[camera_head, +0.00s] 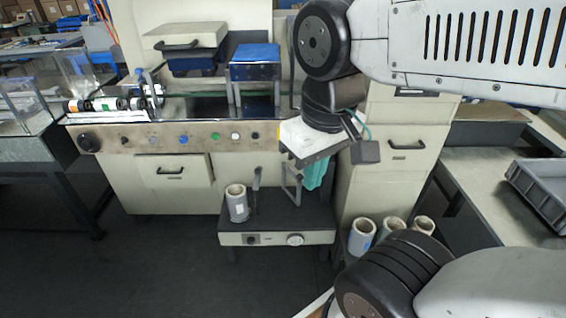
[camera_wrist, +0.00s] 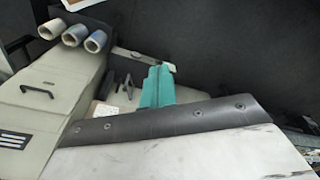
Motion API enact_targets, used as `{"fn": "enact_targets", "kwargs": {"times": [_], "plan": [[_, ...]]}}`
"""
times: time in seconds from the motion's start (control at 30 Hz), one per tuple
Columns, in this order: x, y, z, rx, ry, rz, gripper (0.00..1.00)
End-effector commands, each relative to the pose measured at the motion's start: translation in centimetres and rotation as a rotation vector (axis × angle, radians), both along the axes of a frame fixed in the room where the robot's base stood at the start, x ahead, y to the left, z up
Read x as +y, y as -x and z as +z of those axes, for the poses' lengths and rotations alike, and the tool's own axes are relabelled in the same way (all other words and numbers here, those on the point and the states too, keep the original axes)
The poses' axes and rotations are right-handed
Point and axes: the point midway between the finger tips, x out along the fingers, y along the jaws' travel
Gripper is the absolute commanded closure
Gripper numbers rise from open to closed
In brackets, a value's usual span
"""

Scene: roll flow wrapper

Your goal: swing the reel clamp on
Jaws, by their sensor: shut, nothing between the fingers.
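The low reel stand (camera_head: 277,224) has a dark top and a cream front with a dial. A pale film roll (camera_head: 237,204) stands upright at its left end. A dark upright lever (camera_head: 256,187) stands beside the roll, and a grey frame-shaped handle (camera_head: 291,187) stands at the right. I cannot tell which of these is the reel clamp. My gripper (camera_head: 313,186) has teal fingers, shut and empty, in front of or above the stand's right end, close to the grey frame in the picture. In the wrist view the fingers (camera_wrist: 160,72) lie together, with dark upright parts (camera_wrist: 127,82) to their left.
The wrapper's control panel (camera_head: 180,138) runs behind. A grey crate (camera_head: 540,190) sits on the right table. The floor at left front is clear.

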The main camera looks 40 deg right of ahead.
Motion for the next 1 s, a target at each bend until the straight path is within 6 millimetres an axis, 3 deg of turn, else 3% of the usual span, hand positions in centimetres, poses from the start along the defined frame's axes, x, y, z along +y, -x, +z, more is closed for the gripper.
{"fn": "enact_targets", "kwargs": {"times": [0.33, 0.47, 0.57, 0.67, 0.87, 1.0], "plan": [[0.0, -0.1, 0.0, 0.000, -0.002, 0.000, 1.00], [0.4, -1.5, 0.3, 0.002, -0.031, 0.009, 1.00], [1.0, -4.3, 0.7, 0.002, -0.088, 0.024, 1.00], [1.7, -8.6, 1.0, -0.011, -0.168, 0.037, 1.00], [1.5, -19.0, 0.4, -0.078, -0.325, 0.038, 1.00], [-0.1, -26.5, -1.6, -0.144, -0.408, 0.009, 1.00]]}}
